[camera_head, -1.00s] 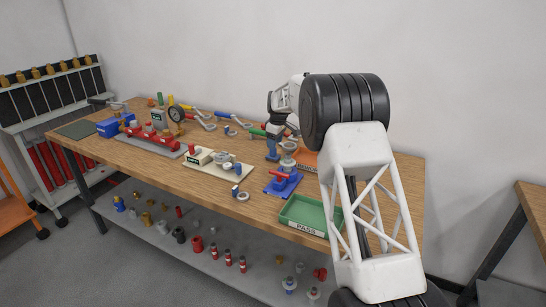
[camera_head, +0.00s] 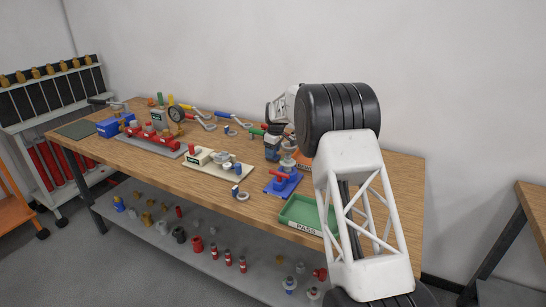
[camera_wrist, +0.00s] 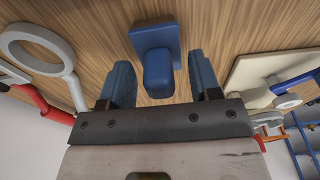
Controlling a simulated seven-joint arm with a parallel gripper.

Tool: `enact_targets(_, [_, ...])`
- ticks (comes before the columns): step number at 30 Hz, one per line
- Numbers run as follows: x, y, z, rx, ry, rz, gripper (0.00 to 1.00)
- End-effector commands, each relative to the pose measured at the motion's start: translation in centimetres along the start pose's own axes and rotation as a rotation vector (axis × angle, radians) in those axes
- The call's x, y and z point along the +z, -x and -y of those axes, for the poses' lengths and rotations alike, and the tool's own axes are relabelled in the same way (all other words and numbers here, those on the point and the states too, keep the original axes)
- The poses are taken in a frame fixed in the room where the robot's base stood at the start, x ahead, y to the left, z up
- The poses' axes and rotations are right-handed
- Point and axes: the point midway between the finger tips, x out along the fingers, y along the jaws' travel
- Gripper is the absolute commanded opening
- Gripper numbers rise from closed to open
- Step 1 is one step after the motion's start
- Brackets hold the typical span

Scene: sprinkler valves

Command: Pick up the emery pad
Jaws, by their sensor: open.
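A blue block with a flat rectangular base and a rounded raised grip, which looks like the emery pad (camera_wrist: 155,66), rests on the wooden bench in the wrist view. My gripper (camera_wrist: 160,74) is open, with one blue finger on each side of the raised grip. The fingers look apart from it, and their exact height over it is hard to tell. In the head view my gripper (camera_head: 272,150) is low over the back right part of the bench. I cannot make out the pad there; the arm likely covers it.
A wrench with a grey ring (camera_wrist: 38,48) lies left of the pad in the wrist view. A cream board (camera_wrist: 262,72) stands to the right. In the head view, a blue fixture (camera_head: 283,183) and a green PASS tray (camera_head: 300,212) stand toward the front. Bare wood surrounds the pad.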

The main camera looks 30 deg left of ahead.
Motion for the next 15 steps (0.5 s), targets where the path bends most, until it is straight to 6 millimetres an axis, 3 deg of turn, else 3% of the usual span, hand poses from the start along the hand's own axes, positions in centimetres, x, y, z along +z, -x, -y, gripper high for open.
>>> enact_targets(15, [-0.01, -0.6, -0.01, 0.001, 0.0, -0.001, 0.57])
